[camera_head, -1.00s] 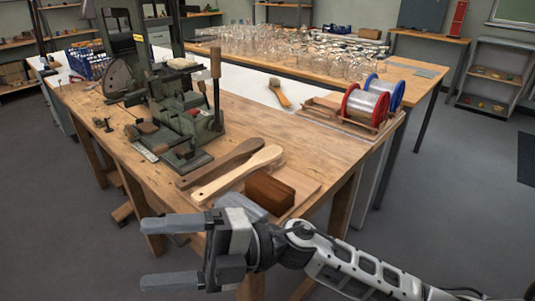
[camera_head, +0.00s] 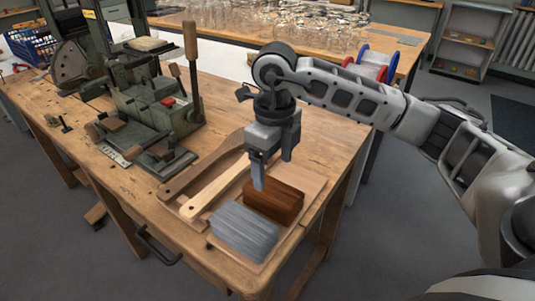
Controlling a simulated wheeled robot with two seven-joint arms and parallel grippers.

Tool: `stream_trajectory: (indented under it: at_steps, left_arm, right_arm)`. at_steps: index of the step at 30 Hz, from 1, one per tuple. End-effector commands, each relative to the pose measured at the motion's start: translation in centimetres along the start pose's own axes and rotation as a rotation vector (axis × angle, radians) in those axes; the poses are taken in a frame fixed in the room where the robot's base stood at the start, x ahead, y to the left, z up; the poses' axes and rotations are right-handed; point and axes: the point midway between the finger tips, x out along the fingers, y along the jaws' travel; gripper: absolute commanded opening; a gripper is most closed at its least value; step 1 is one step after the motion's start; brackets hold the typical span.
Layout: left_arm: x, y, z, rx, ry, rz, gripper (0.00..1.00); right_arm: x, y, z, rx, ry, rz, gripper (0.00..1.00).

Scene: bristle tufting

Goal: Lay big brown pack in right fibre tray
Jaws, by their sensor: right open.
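The big brown pack (camera_head: 280,202), a dark brown fibre block, lies on a thin wooden board (camera_head: 309,186) near the table's front corner. A grey pack (camera_head: 243,232) lies beside it, nearer the front edge. My right gripper (camera_head: 272,172) points down over the far side of the brown pack, open and empty. Its near finger overlaps the pack's upper left edge in the picture; I cannot tell whether it touches. The green tufting machine (camera_head: 160,105) stands on the table to the left. I cannot make out for sure which part is the right fibre tray. My left gripper is out of view.
A dark and a pale wooden brush handle (camera_head: 218,187) lie left of the packs. The machine's upright wooden lever (camera_head: 190,42) stands between it and my right arm. Spools (camera_head: 370,68) are partly behind my arm. Bare tabletop lies left of the handles.

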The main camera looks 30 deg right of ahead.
Motion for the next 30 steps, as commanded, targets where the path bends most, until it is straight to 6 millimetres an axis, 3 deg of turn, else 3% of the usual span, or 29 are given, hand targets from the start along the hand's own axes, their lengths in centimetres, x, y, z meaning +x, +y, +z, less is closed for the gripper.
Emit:
stream_trajectory:
  at_steps: [2,15,21,30]
  left_arm:
    - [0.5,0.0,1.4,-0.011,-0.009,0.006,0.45]
    - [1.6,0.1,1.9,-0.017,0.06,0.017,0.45]
    - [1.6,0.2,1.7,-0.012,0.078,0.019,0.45]
    - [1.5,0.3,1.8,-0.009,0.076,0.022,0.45]
  right_arm:
    - [1.9,0.0,0.0,0.0,0.002,0.002,0.76]
    - [8.0,0.1,0.0,-0.001,-0.001,0.003,0.76]
    - [9.1,0.1,0.0,-0.001,-0.001,0.003,0.76]
    - [9.2,0.1,0.0,-0.001,-0.001,0.003,0.76]
